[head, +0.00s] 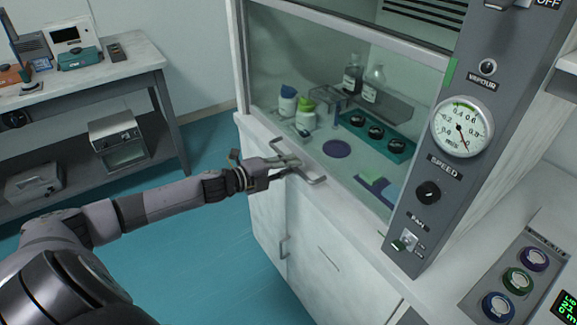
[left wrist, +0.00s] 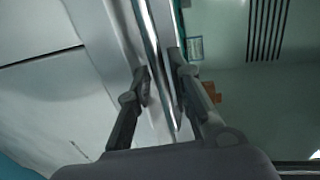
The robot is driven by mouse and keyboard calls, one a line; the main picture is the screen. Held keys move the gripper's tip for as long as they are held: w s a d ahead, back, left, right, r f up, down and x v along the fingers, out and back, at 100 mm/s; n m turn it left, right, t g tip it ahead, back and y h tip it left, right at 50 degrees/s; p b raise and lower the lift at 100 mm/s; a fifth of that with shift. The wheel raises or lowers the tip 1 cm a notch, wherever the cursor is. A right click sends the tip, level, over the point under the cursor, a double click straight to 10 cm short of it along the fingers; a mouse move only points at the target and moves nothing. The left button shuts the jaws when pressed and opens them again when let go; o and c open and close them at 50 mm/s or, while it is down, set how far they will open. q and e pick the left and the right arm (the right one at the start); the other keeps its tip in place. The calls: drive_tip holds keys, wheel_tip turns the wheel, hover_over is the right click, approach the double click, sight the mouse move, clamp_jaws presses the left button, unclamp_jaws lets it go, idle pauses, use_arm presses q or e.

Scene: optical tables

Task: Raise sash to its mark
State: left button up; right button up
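The sash is the clear pane (head: 285,50) across the front of the fume hood. Its lower edge seems to be down near the front sill, and a grey bar handle (head: 313,181) shows there. A green mark (head: 448,73) is on the right post, well above the handle. My left gripper (head: 297,164) is at the handle. In the left wrist view the bright metal bar (left wrist: 155,50) runs between the two fingers of my left gripper (left wrist: 162,75). Both fingertips are close to it; whether they press on it is unclear. My right gripper is out of view.
Inside the hood are bottles (head: 352,78), a green-blue rack (head: 385,141) and a purple disc (head: 337,149). The control panel (head: 445,165) with gauge and knob stands right of the opening. A side bench (head: 140,62) with instruments is at left; open floor lies between.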

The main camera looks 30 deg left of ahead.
use_arm(q)
clamp_jaws()
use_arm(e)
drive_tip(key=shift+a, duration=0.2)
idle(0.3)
